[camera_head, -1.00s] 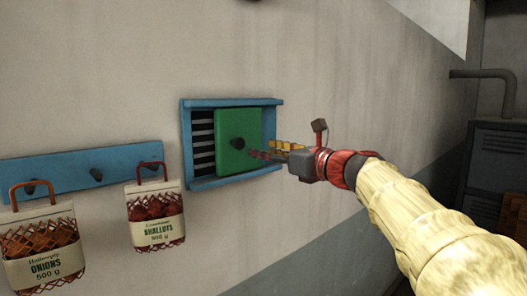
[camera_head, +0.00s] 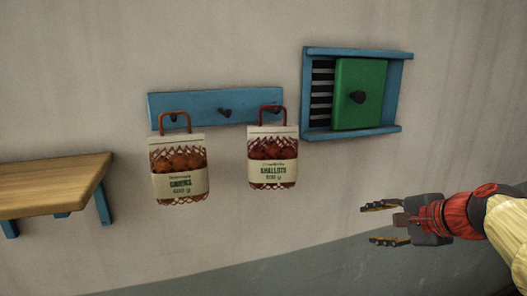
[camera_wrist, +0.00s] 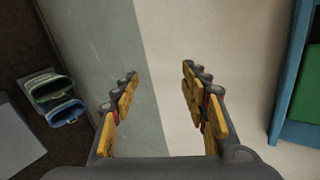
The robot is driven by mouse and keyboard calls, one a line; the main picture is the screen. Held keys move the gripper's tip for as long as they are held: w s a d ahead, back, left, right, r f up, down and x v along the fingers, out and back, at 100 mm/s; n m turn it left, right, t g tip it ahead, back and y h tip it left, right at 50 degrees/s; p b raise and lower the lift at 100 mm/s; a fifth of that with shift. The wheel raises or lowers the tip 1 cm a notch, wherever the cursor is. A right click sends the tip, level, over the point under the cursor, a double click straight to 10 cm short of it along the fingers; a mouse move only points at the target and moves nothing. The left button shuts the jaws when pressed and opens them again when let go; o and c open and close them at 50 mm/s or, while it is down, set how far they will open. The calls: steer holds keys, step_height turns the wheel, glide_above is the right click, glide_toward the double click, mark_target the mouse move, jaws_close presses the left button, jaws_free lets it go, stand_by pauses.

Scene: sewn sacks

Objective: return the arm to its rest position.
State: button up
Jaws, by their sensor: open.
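My gripper (camera_head: 376,223) is at the lower right of the head view, open and empty, with its fingers pointing left. It stands below the vent and apart from the things on the wall. In the wrist view, its two yellow-padded fingers (camera_wrist: 160,100) are spread with bare wall between them. My red wrist and pale yellow sleeve run off the right edge.
A blue-framed vent (camera_head: 397,95) has a green sliding panel (camera_head: 345,110) with a dark knob. Net bags of onions (camera_head: 180,183) and shallots (camera_head: 272,172) hang from a blue hook rail (camera_head: 200,106). A wooden shelf (camera_head: 50,185) is at left. Blue and green objects (camera_wrist: 57,98) show in the wrist view.

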steer(key=s+a+f+n+g+h+b, duration=0.1)
steer(key=s+a+f+n+b, duration=0.1)
steer(key=s+f+n+b, duration=0.3)
steer(key=s+a+f+n+g+h+b, duration=0.1)
steer(key=s+f+n+b, duration=0.4)
steer(key=s+f, duration=0.5)
steer(key=s+a+f+n+g+h+b, duration=0.1)
steer(key=s+a+f+n+b, duration=0.3)
steer(key=f, duration=1.4)
steer(key=shift+s+a+f+n+g+h+b, duration=0.3)
steer(key=shift+s+n+g+b, duration=0.65)
steer(key=shift+s, duration=1.35)
steer(key=shift+r+t+b, duration=0.1)
steer(key=shift+t+b, duration=0.15)
steer(key=shift+b, duration=0.2)
